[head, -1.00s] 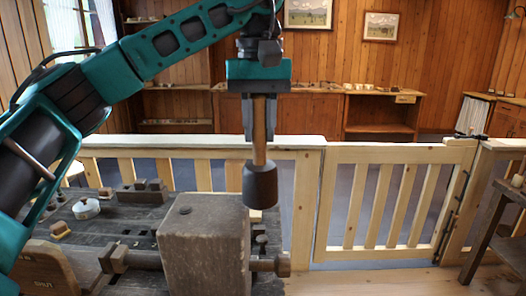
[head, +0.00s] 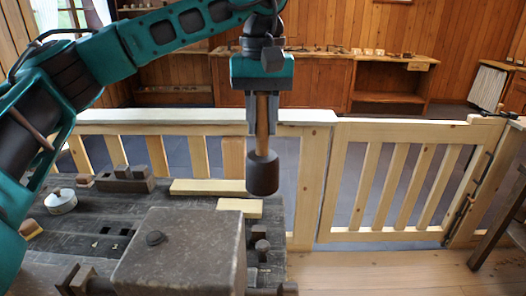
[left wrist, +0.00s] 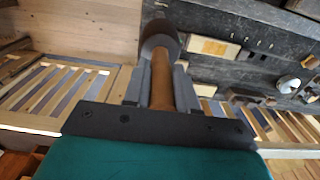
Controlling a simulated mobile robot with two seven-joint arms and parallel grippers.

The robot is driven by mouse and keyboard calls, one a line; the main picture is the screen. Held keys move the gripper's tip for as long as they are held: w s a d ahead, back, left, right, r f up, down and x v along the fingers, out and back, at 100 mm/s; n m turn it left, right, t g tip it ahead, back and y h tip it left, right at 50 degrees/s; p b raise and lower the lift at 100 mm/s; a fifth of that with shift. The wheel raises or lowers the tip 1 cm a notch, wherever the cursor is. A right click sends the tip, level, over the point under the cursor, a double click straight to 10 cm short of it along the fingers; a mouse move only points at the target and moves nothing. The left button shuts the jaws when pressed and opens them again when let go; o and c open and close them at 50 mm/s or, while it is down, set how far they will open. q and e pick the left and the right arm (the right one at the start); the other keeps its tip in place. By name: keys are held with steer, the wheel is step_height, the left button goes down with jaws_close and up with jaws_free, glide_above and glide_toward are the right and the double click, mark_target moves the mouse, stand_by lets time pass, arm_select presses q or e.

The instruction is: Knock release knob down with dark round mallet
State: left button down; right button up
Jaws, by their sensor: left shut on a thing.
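My left gripper (head: 262,132) is shut on the wooden handle (head: 262,115) of the dark round mallet (head: 262,174). The mallet hangs upright, head down, right of and beyond the big grey-brown block (head: 180,258). The mallet head also shows in the left wrist view (left wrist: 160,38), past the fingertips (left wrist: 160,75). I cannot tell which of these is the release knob. The mallet touches nothing visible. My right gripper is not in view.
The dark workbench (head: 95,235) bears pale wood strips (head: 208,187), a white round spool (head: 60,201) and dark blocks (head: 125,180). A pale wooden fence with a gate (head: 400,180) runs behind it. Floor right of the bench is clear.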

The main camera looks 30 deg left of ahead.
mark_target(263, 156)
arm_select(q)
step_height(263, 156, down, 7)
steer(key=b, duration=0.3)
steer(key=shift+s+d, duration=0.1)
steer(key=shift+f+b, duration=0.6)
steer(key=shift+f, duration=0.25)
step_height(263, 156, down, 3)
steer(key=b, duration=0.3)
steer(key=shift+f, duration=0.2)
steer(key=shift+f+b, duration=0.45)
steer(key=shift+f, duration=0.25)
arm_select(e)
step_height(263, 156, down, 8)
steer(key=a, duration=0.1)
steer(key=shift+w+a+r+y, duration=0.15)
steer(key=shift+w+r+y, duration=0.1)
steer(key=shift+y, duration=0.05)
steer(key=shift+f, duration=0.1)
